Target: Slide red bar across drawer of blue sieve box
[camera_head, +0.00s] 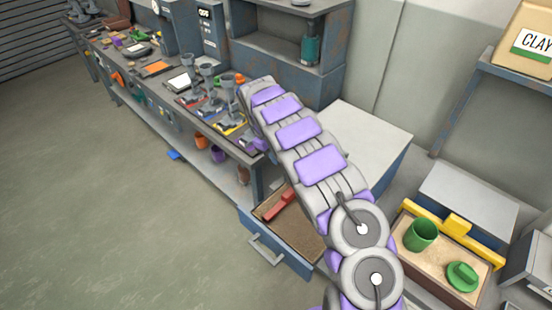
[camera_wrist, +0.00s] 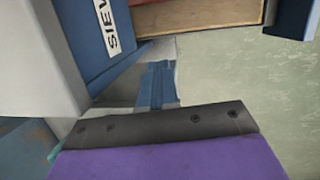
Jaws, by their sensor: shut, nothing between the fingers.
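The blue sieve box (camera_head: 365,140) has a pale top and stands behind my arm in the head view. Its blue front with part of a label (camera_wrist: 105,30) shows in the wrist view. Its drawer (camera_head: 275,250) is pulled open, with a brown inside; a wooden part of it shows in the wrist view (camera_wrist: 205,12). The red bar (camera_head: 280,205) lies at the drawer's left side, partly hidden by my arm. My gripper (camera_wrist: 160,88) is shut and empty, close in front of the box. In the head view my arm hides it.
A long workbench (camera_head: 190,115) with tools and several coloured items runs along the left. At right, a sand-filled drawer (camera_head: 440,270) has a yellow bar (camera_head: 455,225), a green pot (camera_head: 420,235) and a green lid (camera_head: 462,275). The floor (camera_head: 110,210) at left is clear.

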